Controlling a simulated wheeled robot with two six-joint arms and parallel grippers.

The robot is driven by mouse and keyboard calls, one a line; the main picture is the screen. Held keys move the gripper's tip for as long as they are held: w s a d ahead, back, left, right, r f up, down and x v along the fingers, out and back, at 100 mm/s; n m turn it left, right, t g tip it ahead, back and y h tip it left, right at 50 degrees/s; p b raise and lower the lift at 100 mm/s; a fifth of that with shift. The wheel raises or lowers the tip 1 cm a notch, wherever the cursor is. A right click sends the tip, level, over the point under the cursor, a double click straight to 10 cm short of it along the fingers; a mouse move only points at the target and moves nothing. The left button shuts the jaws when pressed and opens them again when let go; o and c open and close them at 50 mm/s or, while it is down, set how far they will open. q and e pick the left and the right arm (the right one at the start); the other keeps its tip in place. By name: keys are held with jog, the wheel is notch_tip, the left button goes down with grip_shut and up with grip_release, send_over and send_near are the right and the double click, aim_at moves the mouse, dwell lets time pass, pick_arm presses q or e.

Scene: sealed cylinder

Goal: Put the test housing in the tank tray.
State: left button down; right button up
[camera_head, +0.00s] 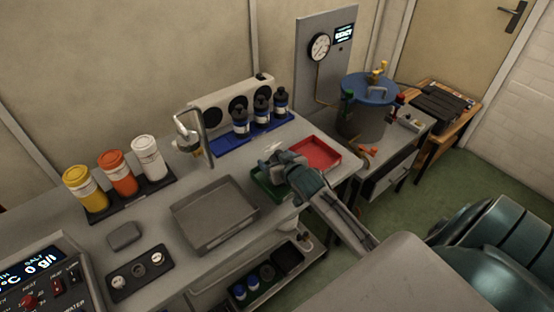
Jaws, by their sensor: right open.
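My right gripper (278,160) is above the green tray (262,190), pointing toward the back of the bench. It is open. It and its arm cover most of the green tray, so I cannot tell what lies inside. I cannot make out the test housing for certain. No tray carries a readable label. A grey tray (186,232) sits in the middle of the bench and looks empty. A red tray (318,150) sits to the right of the gripper and also looks empty. A tank with a blue lid (362,122) stands at the right. My left gripper is not in view.
Yellow, orange and white jars (119,175) stand at the left. Dark bottles (261,108) stand on a blue tray behind the gripper, near a tap (200,135). A gauge panel (322,60) stands behind. A lower shelf holds blue-capped items (252,283).

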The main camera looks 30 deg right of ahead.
jog(key=shift+r, duration=0.1)
jog(key=b+v, duration=0.2)
jog(key=v, duration=1)
jog(key=s+a+f+n+g, duration=0.1)
jog(key=s+a+f+g, duration=0.25)
jog(key=s, duration=0.35)
jog(key=s+a+f+n+g, duration=0.1)
jog(key=s+a+f+g, duration=0.2)
jog(key=s, duration=0.5)
jog(key=s+a+f+g, duration=0.2)
jog(key=s+f+g, duration=0.15)
jog(key=s, duration=0.35)
notch_tip(320, 180, down, 28)
jog(key=d+g, duration=0.1)
jog(key=d, duration=0.1)
jog(key=s+d+f+g, duration=0.1)
jog(key=s+f, duration=1.7)
jog(key=f, duration=0.3)
jog(key=shift+d+f+y, duration=0.25)
jog(key=shift+d+y, duration=0.15)
